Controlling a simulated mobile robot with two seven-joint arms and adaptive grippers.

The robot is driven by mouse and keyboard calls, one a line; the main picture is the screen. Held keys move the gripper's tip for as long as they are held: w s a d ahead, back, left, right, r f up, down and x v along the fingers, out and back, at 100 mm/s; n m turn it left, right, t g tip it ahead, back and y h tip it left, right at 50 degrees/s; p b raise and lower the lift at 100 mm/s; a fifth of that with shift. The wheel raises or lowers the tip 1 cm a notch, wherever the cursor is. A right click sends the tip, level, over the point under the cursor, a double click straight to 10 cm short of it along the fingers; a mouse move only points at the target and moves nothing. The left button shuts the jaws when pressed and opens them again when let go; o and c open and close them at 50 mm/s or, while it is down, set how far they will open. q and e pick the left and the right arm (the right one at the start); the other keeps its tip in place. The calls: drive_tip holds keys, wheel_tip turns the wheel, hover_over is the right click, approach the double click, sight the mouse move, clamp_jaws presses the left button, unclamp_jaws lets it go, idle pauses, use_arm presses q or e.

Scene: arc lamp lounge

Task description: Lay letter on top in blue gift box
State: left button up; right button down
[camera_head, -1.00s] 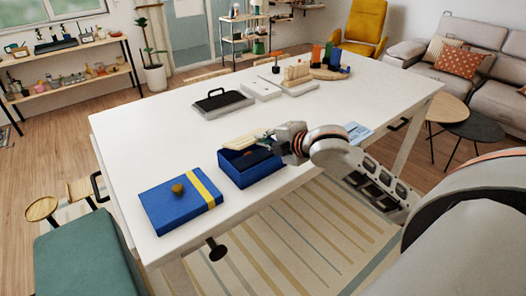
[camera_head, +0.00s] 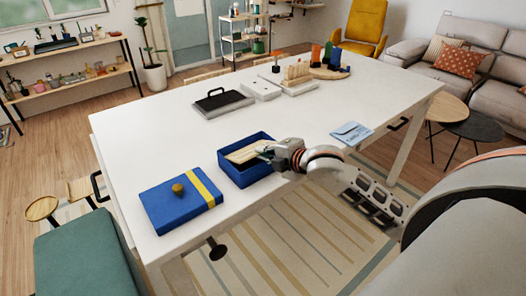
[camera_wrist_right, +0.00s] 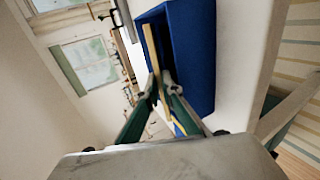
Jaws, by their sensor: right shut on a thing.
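The open blue gift box (camera_head: 241,178) stands near the front edge of the white table. My right gripper (camera_head: 262,152) is at the box's right side, over its rim, and is shut on the cream letter (camera_head: 242,153). The letter appears in the box opening; I cannot tell whether it touches what lies below. In the right wrist view the letter (camera_wrist_right: 155,62) shows as a thin strip between the fingertips (camera_wrist_right: 160,86), beside the blue box wall (camera_wrist_right: 193,60). The box's floor is hidden. My left gripper is not in view.
The blue lid (camera_head: 165,209) with a yellow band and a knob lies left of the box. A light blue card or booklet (camera_head: 352,132) lies to the right. A black-handled tray (camera_head: 222,104) and wooden items (camera_head: 297,73) stand farther back. The middle of the table (camera_head: 300,115) is clear.

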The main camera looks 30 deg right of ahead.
drive_tip(key=shift+f, duration=0.2)
drive_tip(key=c, duration=2.5)
unclamp_jaws()
drive_tip(key=shift+r, duration=0.25)
drive_tip(key=a+r+v, duration=0.1)
drive_tip(key=v, duration=1.1)
drive_tip(key=s+a+f+m+g, duration=0.15)
drive_tip(key=f+m, duration=0.25)
drive_tip(key=f, duration=0.6)
drive_tip(key=s+f+m, duration=0.2)
drive_tip(key=f+m, duration=0.2)
drive_tip(key=f, duration=0.6)
drive_tip(key=s+a+f+m, duration=0.6)
drive_tip(key=s+a+f, duration=0.5)
drive_tip(key=f, duration=0.5)
drive_tip(key=a+g, duration=0.1)
drive_tip(key=a, duration=0.1)
drive_tip(key=shift+a+m+y, duration=0.25)
drive_tip(key=shift+m+y, duration=0.15)
